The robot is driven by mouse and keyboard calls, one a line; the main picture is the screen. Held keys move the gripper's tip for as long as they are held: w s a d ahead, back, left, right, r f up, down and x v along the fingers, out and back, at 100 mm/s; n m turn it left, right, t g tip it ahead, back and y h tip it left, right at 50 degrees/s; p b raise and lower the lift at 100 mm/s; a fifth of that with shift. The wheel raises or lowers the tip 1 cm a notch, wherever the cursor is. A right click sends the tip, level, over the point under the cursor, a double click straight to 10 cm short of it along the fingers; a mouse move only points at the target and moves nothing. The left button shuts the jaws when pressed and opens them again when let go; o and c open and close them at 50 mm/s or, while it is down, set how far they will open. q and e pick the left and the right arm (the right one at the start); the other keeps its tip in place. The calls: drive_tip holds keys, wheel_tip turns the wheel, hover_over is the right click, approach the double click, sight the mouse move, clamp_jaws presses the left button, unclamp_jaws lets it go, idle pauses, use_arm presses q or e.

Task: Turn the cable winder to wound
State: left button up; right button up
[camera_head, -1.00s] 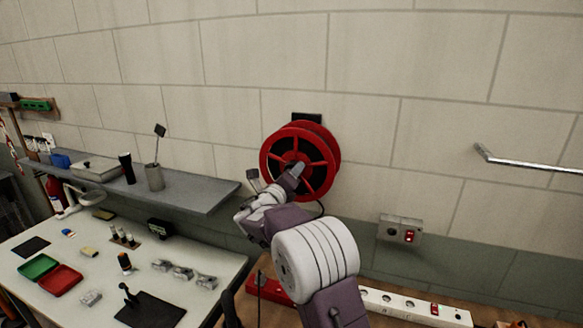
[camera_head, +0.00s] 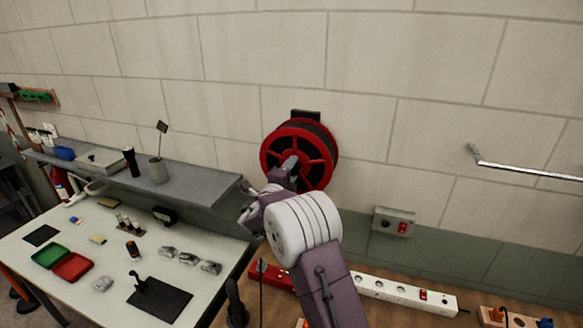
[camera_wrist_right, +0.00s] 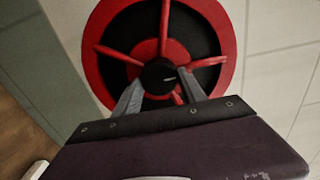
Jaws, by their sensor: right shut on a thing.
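The cable winder (camera_head: 308,152) is a red spoked reel with two rims, mounted on the wall by a dark bracket. Dark material fills the gap between its rims. In the right wrist view, the winder (camera_wrist_right: 214,38) faces the camera, with a black round knob (camera_wrist_right: 158,76) near its middle. My right gripper (camera_head: 288,166) is at the front of the reel. In the wrist view, the fingers of the right gripper (camera_wrist_right: 160,92) are on both sides of the knob and shut on it. The arm hides the lower left of the reel. My left gripper is not in view.
A grey shelf (camera_head: 192,187) and a white worktable (camera_head: 75,234) with small parts stand at left. A socket box (camera_head: 394,221) and a metal rail (camera_head: 520,166) are on the wall at right. A power strip (camera_head: 388,290) lies below.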

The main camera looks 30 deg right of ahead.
drive_tip(key=shift+f, duration=0.15)
idle(0.4)
drive_tip(key=o, duration=1.3)
drive_tip(key=shift+o, duration=0.2)
drive_tip(key=b+v, duration=0.3)
drive_tip(key=v, duration=0.6)
drive_tip(key=shift+d, duration=0.1)
drive_tip(key=shift+s, duration=0.1)
